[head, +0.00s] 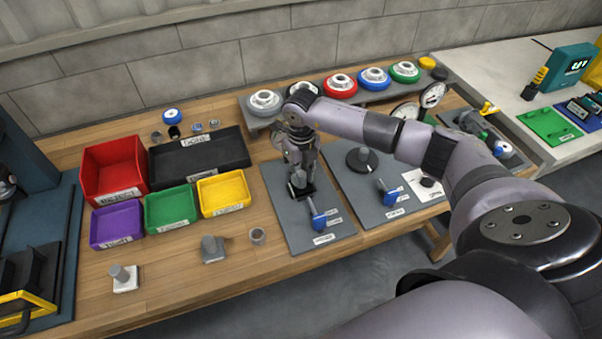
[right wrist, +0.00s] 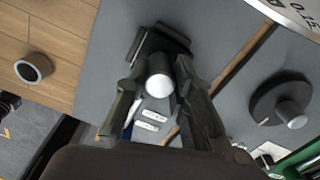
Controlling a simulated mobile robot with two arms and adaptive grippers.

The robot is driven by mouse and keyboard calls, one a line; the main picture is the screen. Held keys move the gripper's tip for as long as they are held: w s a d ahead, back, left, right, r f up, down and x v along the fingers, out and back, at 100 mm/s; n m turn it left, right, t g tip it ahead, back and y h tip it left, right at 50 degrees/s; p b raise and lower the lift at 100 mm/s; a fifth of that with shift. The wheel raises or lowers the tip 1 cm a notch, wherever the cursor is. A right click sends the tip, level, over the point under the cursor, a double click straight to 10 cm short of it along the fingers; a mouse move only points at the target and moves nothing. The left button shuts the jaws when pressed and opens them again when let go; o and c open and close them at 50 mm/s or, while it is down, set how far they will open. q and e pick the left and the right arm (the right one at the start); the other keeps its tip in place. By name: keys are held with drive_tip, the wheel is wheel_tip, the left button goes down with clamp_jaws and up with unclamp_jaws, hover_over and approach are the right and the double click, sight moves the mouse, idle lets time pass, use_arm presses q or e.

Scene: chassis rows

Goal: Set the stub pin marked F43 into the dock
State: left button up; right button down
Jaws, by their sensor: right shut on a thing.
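My right gripper (head: 300,184) points down over the left grey plate (head: 282,212). In the right wrist view, its fingers (right wrist: 163,88) are shut on a light grey cylindrical pin (right wrist: 159,77). No F43 mark is readable on it. A black block (right wrist: 155,40) on the plate shows just beyond the pin; it may be the dock. In the head view the black block (head: 306,194) is partly hidden by the gripper. I cannot tell whether the pin touches it or sits in it. My left gripper is not in view.
A blue-handled clamp (head: 317,216) stands near the plate's front. A second grey plate (head: 372,205) bears a black disc with a stub (head: 361,159). Left lie a grey block with a pin (head: 213,249), a white-based pin (head: 122,277), a ring (head: 257,236) and coloured bins (head: 171,208).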

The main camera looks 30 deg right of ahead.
drive_tip(key=c, duration=1.4)
unclamp_jaws()
drive_tip(key=shift+o, duration=0.5)
wheel_tip(320, 180, up, 12)
